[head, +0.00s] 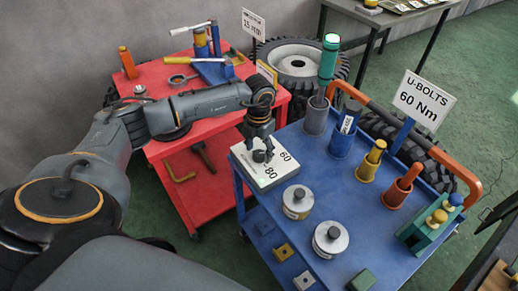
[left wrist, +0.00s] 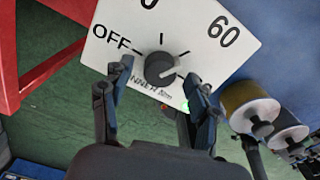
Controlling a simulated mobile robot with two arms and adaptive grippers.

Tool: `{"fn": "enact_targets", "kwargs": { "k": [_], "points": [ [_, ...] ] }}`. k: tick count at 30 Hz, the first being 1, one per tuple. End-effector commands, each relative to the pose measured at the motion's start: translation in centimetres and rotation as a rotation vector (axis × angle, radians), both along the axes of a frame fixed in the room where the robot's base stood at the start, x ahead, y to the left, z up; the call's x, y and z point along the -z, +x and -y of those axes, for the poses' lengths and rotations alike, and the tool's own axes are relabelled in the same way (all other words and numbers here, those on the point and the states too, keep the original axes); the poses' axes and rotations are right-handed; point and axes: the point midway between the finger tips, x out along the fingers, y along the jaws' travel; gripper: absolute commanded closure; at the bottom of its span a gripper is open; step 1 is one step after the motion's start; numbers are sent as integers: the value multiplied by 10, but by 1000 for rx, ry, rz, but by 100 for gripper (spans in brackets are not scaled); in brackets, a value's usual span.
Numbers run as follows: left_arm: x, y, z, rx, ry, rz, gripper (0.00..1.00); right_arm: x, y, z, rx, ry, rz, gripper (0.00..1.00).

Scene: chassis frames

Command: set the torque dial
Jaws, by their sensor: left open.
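The torque dial is a dark round knob (left wrist: 162,68) on a white box (head: 285,172). In the left wrist view its face (left wrist: 112,20) shows OFF at left, 60 at upper right, a partly cut-off number at the top, and tick marks. A pale line on the knob seems to point right. In the head view 60 and 80 can be read. My left gripper (head: 262,143) is open above the box; in the left wrist view its fingers (left wrist: 155,85) stand either side of the knob, with gaps. Contact cannot be told. A sign (head: 422,99) reads U-BOLTS 60 Nm.
The box sits on the near left corner of a blue cart (head: 320,205). Two metal cylinders (head: 297,202) (head: 330,239), holders with tools, and an orange handle (head: 400,125) are on or along the cart. A red cart (head: 205,190) with tools stands left. Tyres (head: 298,63) lie behind.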

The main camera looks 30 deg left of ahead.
Motion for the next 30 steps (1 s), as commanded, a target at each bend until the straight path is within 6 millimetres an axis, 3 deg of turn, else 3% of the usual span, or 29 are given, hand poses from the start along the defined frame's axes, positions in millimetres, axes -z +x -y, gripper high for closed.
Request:
{"fn": "enact_targets", "kwargs": {
  "k": [11,12,20,30],
  "points": [
    [9,0,0,1,0,0,39,-1,0,3,-2,-4,0,66],
    [9,0,0,1,0,0,41,-1,0,3,-2,-3,0,66],
    [8,0,0,1,0,0,94,-1,0,3,-2,-3,0,66],
    [8,0,0,-42,0,0,94,-1,0,3,-2,-3,0,66]
  ]
}}
